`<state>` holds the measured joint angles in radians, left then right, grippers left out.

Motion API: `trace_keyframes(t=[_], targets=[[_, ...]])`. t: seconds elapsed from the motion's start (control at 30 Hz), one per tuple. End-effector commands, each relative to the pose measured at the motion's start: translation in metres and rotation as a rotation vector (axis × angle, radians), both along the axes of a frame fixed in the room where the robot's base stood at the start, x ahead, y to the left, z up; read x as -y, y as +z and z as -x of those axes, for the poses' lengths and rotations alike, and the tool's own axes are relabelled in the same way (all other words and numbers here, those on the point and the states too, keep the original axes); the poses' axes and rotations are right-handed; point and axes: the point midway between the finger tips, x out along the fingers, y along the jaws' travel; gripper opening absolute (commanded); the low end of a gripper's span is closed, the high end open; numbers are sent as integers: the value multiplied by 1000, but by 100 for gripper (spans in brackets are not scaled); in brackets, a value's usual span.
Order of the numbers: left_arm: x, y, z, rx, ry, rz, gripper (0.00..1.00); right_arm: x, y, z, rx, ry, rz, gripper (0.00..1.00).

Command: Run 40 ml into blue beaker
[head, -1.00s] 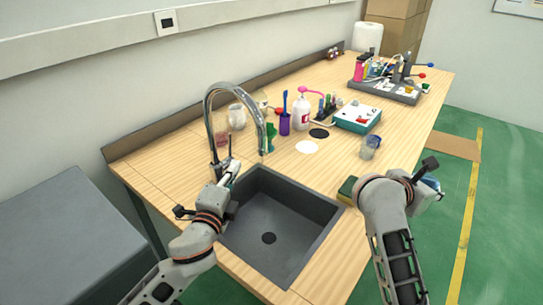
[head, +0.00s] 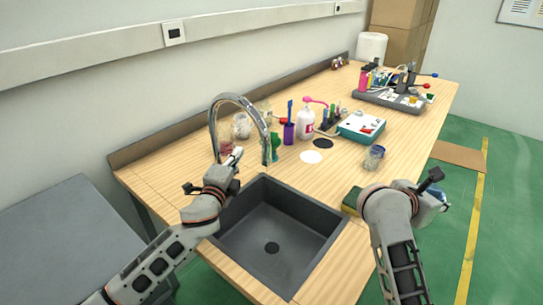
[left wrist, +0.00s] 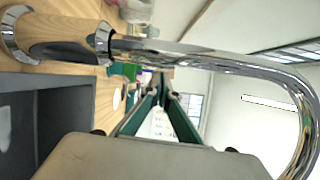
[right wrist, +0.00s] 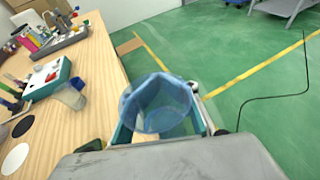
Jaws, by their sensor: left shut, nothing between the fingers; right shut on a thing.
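The blue-tinted clear beaker (right wrist: 160,105) is held in my right gripper (right wrist: 163,125), which is shut on it. In the head view a sliver of the beaker (head: 441,190) shows past the right wrist, beyond the counter's right edge. The chrome tap (head: 213,120) arches at the back of the dark sink (head: 290,255). My left gripper (head: 234,160) is at the tap, mostly hidden behind its wrist. In the left wrist view the left gripper (left wrist: 161,82) is shut and empty beside the tap pipe (left wrist: 215,60). I cannot tell whether it touches the tap. No water stream is visible.
A yellow-green sponge (head: 352,200) lies by the sink's right edge. Another beaker (head: 374,158) stands on the counter near a teal-and-white device (head: 361,126). A purple cup (head: 289,133) and white bottle (head: 305,122) stand behind.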

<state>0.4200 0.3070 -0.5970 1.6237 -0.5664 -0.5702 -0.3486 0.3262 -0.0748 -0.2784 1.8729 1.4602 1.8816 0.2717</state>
Motion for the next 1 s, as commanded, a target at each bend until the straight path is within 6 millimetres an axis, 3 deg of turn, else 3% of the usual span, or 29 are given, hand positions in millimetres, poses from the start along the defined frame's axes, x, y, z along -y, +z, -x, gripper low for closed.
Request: trace_keyframes(t=[0.27,0.6,1.0], targets=[[0,0,0,-1,0,1,0,0,1,0,1,0,1,4],[-14,6,-7,-44,2,66,0,0,27,0,7,0,0,4],[-19,3,-9,-47,10,67,0,0,25,0,6,0,1,4]])
